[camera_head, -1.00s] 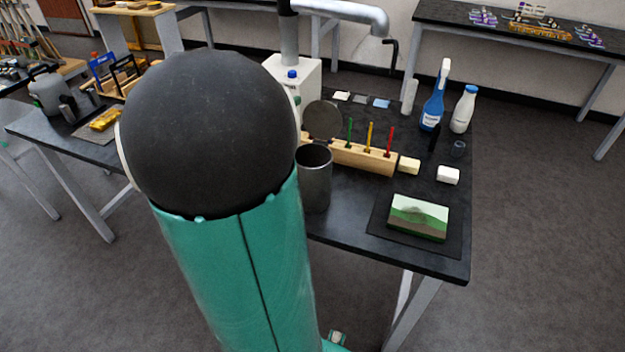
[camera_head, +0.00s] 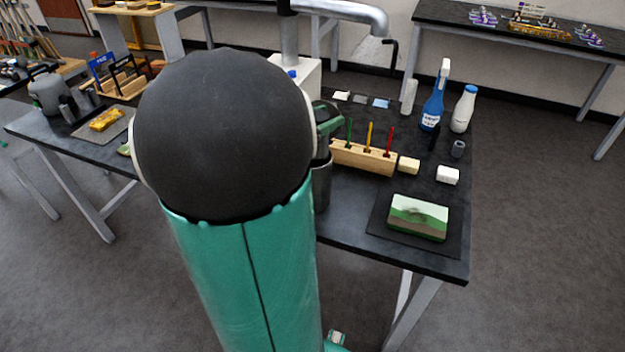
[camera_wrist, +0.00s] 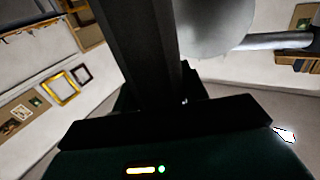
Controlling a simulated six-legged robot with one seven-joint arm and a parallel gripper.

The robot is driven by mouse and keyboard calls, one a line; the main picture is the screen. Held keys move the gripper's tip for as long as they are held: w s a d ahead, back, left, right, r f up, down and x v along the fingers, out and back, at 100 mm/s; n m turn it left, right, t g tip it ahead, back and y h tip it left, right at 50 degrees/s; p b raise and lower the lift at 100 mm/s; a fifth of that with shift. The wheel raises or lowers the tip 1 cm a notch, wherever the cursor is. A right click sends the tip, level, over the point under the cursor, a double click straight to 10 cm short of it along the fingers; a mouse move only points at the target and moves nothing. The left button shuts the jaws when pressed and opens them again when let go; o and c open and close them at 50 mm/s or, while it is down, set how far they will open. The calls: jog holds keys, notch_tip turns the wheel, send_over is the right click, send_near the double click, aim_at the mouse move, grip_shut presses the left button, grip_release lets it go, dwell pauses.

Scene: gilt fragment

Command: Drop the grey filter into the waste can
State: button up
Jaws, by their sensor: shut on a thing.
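The waste can (camera_head: 321,188) appears to be the dark grey metal cylinder on the bench. In the wrist view my gripper (camera_wrist: 140,85) shows as dark parts across the middle and bottom. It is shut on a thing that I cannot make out. The grey filter cannot be picked out in either view. My green and grey arm end is beside and above the can in the head view, with the fingers hidden.
A wooden rack (camera_head: 362,158) with coloured tools stands right of the can. A grey duct (camera_head: 345,12) runs overhead.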

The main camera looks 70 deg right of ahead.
jog(key=shift+f, duration=0.1)
jog(key=o, duration=1.1)
jog(key=shift+w, duration=0.1)
jog(key=v, duration=1.3)
jog(key=shift+w+a, duration=0.2)
jog(key=shift+a, duration=0.15)
